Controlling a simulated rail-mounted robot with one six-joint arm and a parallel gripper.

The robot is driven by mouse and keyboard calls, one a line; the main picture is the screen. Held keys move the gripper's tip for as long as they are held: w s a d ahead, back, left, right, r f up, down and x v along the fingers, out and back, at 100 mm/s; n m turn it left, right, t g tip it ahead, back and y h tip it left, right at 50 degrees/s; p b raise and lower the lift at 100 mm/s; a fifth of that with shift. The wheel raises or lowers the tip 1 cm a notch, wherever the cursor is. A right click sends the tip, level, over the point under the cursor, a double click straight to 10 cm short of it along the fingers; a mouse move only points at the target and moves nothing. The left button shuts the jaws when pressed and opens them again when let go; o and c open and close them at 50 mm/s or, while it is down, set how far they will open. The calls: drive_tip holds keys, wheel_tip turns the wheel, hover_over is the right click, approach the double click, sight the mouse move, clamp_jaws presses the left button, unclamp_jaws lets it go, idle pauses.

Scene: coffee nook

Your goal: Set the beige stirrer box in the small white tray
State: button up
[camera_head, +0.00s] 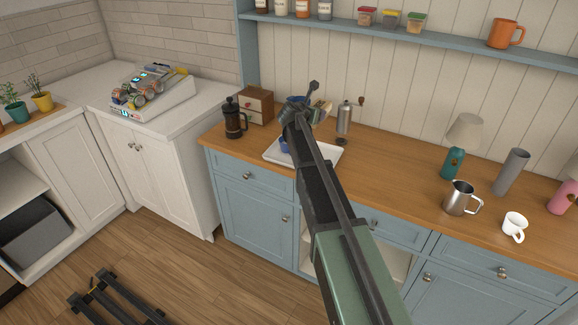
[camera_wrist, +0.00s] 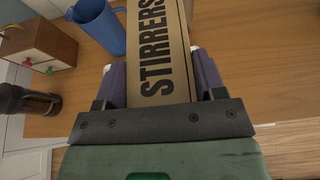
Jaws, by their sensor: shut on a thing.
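My gripper (camera_head: 308,108) is shut on the beige stirrer box (camera_head: 322,107), above the counter near the small white tray (camera_head: 327,153). In the wrist view my gripper (camera_wrist: 160,82) has its dark purple pads on both sides of the box (camera_wrist: 160,45), whose face reads STIRRERS. The box's lower end is hidden by the gripper. The tray lies flat on the wooden counter, partly hidden by my arm. A small blue patch shows at the tray's left part, but I cannot tell what it is.
A blue jug (camera_wrist: 98,25) stands beyond the gripper, with a wooden drawer box (camera_head: 254,106) and black French press (camera_head: 233,118) to the left. A metal grinder (camera_head: 345,117) stands right of the gripper. The counter between grinder and teal-based lamp (camera_head: 455,155) is clear.

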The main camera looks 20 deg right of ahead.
drive_tip(key=shift+w+a+n+t, duration=0.2)
drive_tip(key=shift+a+n+t, duration=0.1)
drive_tip(key=shift+a, duration=0.2)
drive_tip(key=shift+w+y, duration=0.15)
drive_tip(key=shift+y, duration=0.15)
drive_tip(key=f+b, duration=2)
drive_tip(key=shift+w+f+b, duration=0.2)
drive_tip(key=shift+f+b, duration=0.1)
drive_tip(key=shift+f, duration=0.05)
drive_tip(key=shift+r+p, duration=0.3)
drive_tip(key=shift+f+b, duration=0.25)
drive_tip(key=shift+b, duration=0.05)
drive_tip(key=o, duration=0.9)
drive_tip(key=shift+r, duration=0.1)
drive_tip(key=shift+o, duration=0.2)
